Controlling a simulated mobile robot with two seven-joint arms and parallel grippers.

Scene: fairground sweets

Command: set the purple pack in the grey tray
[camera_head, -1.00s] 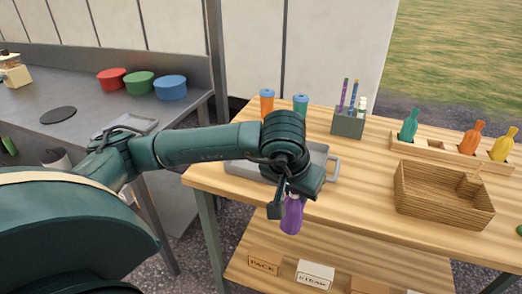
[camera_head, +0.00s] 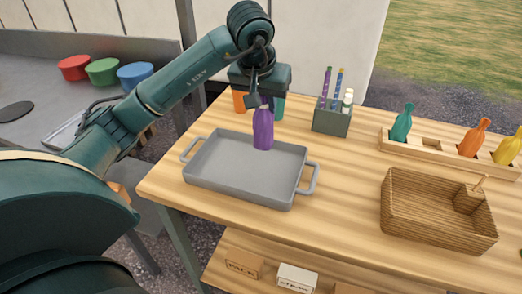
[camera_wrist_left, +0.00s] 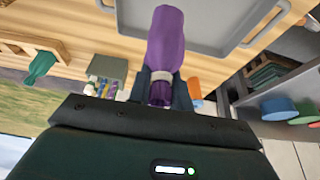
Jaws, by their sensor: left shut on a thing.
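The purple pack (camera_head: 263,129) hangs upright in my left gripper (camera_head: 260,101), which is shut on its narrow top. In the head view it overlaps the back right part of the grey tray (camera_head: 240,177) and seems held above it. In the left wrist view the purple pack (camera_wrist_left: 166,40) sits between the fingers of my left gripper (camera_wrist_left: 162,88), with the grey tray (camera_wrist_left: 215,45) beyond it. The tray looks empty and lies on the wooden table, a handle at each end. My right gripper is not in view.
A wicker basket (camera_head: 437,215) stands to the right. A wooden rack (camera_head: 432,147) behind it holds teal, orange and yellow packs. A grey-green holder (camera_head: 331,119) with sticks stands behind the tray. Orange and teal cups are partly hidden behind my gripper. Bare table lies between tray and basket.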

